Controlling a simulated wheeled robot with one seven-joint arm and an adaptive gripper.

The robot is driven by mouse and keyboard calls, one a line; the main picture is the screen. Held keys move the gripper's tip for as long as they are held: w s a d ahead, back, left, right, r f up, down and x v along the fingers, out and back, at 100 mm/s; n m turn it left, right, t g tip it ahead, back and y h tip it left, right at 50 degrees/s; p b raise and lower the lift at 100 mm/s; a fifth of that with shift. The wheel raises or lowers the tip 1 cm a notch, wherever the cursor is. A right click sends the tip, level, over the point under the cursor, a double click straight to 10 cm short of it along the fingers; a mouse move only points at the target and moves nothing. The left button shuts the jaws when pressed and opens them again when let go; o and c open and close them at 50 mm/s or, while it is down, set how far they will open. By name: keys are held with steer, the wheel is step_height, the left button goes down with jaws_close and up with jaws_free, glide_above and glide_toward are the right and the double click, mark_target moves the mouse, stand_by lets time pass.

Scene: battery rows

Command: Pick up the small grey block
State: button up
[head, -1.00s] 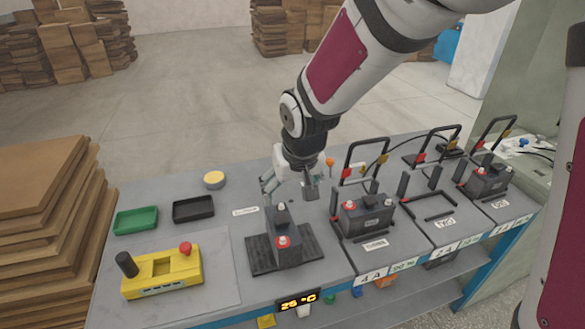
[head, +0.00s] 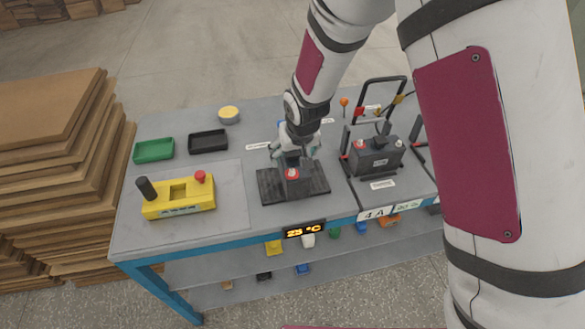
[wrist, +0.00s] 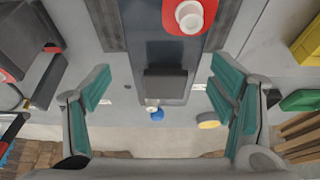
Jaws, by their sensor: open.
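A small dark grey block (wrist: 165,86) sits at one end of the top of a dark battery (wrist: 165,50) with a red terminal ring. The same battery (head: 296,185) stands on a black slatted mat (head: 268,186) on the bench in the head view. My gripper (head: 293,158) is over the far end of that battery, and its jaw hides the block there. In the wrist view my gripper (wrist: 160,98) is open, with one teal finger pad on each side of the block, apart from it. Nothing is held.
A second battery (head: 375,157) with a black frame stands to the right. A yellow box (head: 180,200) with a black knob, a green tray (head: 154,150), a black tray (head: 208,141) and a round yellow-topped tin (head: 229,114) lie left. A temperature display (head: 304,230) is on the front edge.

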mark_target(291, 160)
steer(key=shift+x, duration=2.65)
steer(key=shift+a, duration=0.2)
steer(key=shift+s, duration=0.1)
steer(key=c, duration=1.8)
steer(key=shift+r, duration=0.15)
jaws_close()
